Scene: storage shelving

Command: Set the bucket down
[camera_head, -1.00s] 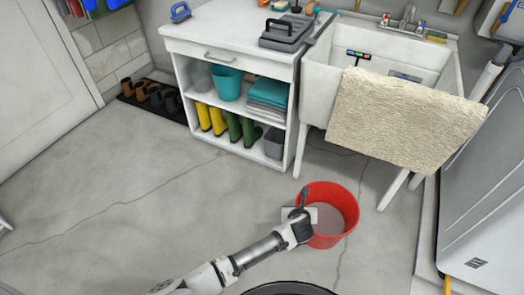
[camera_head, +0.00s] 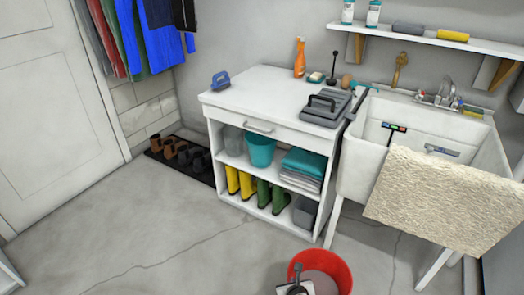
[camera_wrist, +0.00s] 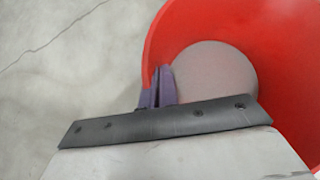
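The red bucket (camera_head: 342,268) is at the bottom edge of the head view, upright, with its lower part cut off. My gripper (camera_head: 298,274) is at the bucket's near left side. In the wrist view the bucket (camera_wrist: 285,75) fills the right side, with a round greyish bottom inside. The purple finger pads of my gripper (camera_wrist: 158,90) sit close together at the bucket's left wall, one on each side of it, so the gripper looks shut on the wall. Whether the bucket touches the floor cannot be told.
Bare concrete floor (camera_head: 150,255) lies left of the bucket. A white cabinet (camera_head: 245,110) with boots and a teal bucket stands behind. A sink (camera_head: 350,165) with a beige towel (camera_head: 445,200) hanging over its front is at right. Shoes (camera_head: 180,155) rest on a mat.

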